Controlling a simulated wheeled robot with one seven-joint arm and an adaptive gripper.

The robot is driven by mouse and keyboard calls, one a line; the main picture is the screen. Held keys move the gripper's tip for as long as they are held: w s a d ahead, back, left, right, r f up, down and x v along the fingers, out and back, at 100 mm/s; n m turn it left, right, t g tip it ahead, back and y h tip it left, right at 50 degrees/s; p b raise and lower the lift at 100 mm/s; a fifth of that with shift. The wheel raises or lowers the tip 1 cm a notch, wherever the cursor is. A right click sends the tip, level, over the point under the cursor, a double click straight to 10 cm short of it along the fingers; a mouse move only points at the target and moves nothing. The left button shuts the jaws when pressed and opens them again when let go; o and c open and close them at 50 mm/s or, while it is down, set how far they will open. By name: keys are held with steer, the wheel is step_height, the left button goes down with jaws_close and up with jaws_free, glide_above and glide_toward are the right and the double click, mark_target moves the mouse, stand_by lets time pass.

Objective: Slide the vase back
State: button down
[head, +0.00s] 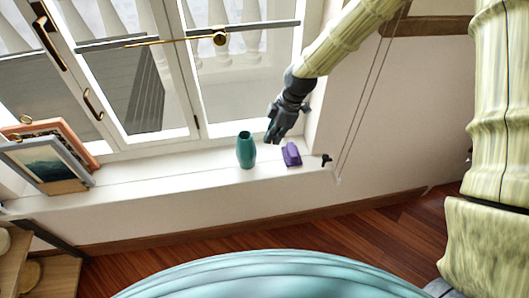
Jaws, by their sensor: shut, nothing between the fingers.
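A teal vase (246,151) stands upright on the white window sill, a little back from the sill's front edge. My gripper (271,137) is dark grey and hangs from the arm at the upper right. Its fingers are just right of the vase, near its upper half, and look shut and empty. A narrow gap seems to show between the fingertips and the vase, but I cannot tell their depth relation.
A purple object (291,154) lies on the sill right of the vase, below my gripper. Picture frames (52,160) lean at the sill's left end. The window (150,75) with gold handles rises behind. The sill (165,171) left of the vase is clear.

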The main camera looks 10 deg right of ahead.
steer(key=shift+n, duration=0.5)
steer(key=shift+w+x, duration=0.25)
steer(key=shift+x, duration=1.1)
steer(key=shift+w+x, duration=0.25)
steer(key=shift+x, duration=1.1)
steer(key=shift+w+x, duration=0.2)
steer(key=shift+x, duration=1.15)
steer(key=shift+a+p, duration=0.1)
steer(key=shift+p, duration=0.2)
